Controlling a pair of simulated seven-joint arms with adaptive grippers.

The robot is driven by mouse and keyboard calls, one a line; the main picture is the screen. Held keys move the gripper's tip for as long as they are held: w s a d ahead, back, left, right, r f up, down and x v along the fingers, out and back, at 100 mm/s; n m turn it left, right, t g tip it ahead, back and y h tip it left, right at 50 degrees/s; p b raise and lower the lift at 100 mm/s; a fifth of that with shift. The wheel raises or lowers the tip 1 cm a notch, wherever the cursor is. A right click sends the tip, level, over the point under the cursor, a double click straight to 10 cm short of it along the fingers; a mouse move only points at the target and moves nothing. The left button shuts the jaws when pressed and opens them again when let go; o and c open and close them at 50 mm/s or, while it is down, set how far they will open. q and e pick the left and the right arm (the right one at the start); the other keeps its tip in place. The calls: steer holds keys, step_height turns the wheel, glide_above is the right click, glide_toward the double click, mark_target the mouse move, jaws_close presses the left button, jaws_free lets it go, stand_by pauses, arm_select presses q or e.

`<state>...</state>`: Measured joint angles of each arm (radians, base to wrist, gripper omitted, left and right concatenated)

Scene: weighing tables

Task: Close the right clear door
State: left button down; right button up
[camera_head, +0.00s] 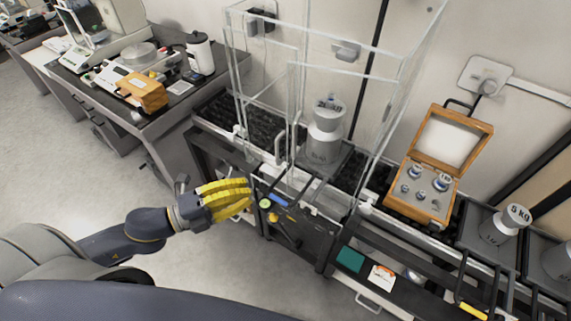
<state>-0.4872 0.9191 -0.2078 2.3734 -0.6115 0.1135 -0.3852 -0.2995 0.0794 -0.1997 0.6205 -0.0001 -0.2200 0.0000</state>
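A tall clear case (403,70) with thin pale edges stands on the middle bench, a large grey weight (326,130) inside it. Clear door panels with white handles (280,146) are at its front left, where they seem to overlap. The transparent edges cross, so I cannot tell exactly how far the right door stands open. My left gripper (232,198), with yellow fingers, is in front of and below the case's left part, apart from the handles. Its fingers lie close together and I see nothing held. My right gripper is not in view.
A wooden box of small weights (432,165) stands open right of the case. A 5 kg weight (505,224) stands farther right. Tools (282,215) hang on the bench front near my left gripper. Another bench with a balance (140,53) is at left. The floor between is clear.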

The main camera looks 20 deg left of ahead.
arm_select(q)
glide_toward(302, 159)
steer(key=shift+d, duration=2)
steer(key=shift+w+f, duration=0.1)
steer(key=shift+w, duration=1.9)
steer(key=w, duration=0.5)
steer(key=shift+w, duration=0.25)
